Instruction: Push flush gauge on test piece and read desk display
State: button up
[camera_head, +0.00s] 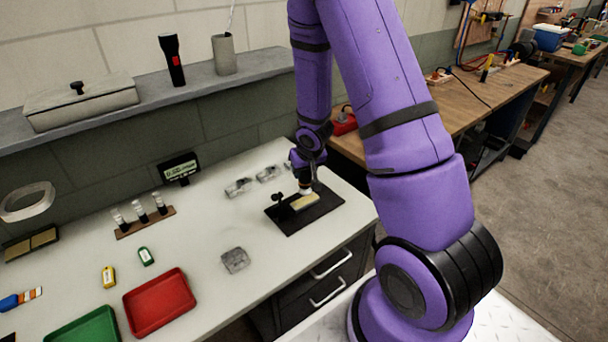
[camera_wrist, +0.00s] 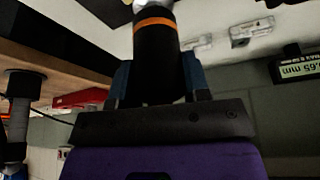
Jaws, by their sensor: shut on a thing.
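My gripper (camera_head: 305,176) is shut on the flush gauge, a black cylinder with an orange ring (camera_wrist: 155,50). The wrist view shows the gauge between both fingers. In the head view the gauge's pale lower end (camera_head: 305,189) stands over the tan test piece (camera_head: 304,202) on a black mat (camera_head: 325,209); it looks upright and seems to touch the piece, but I cannot be sure. The desk display (camera_head: 179,168) stands at the back of the desk. In the wrist view it (camera_wrist: 298,69) appears upside down and seems to end in "65 mm"; its edge is cut off.
Clear cases (camera_head: 239,187) lie behind the mat, and another (camera_head: 235,260) is in front. A rack of small vials (camera_head: 140,222), a red tray (camera_head: 160,302) and a green tray (camera_head: 84,329) are to the left. A shelf (camera_head: 150,100) runs along the wall.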

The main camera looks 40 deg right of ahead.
jog(key=shift+r, duration=1.6)
dwell(0.4)
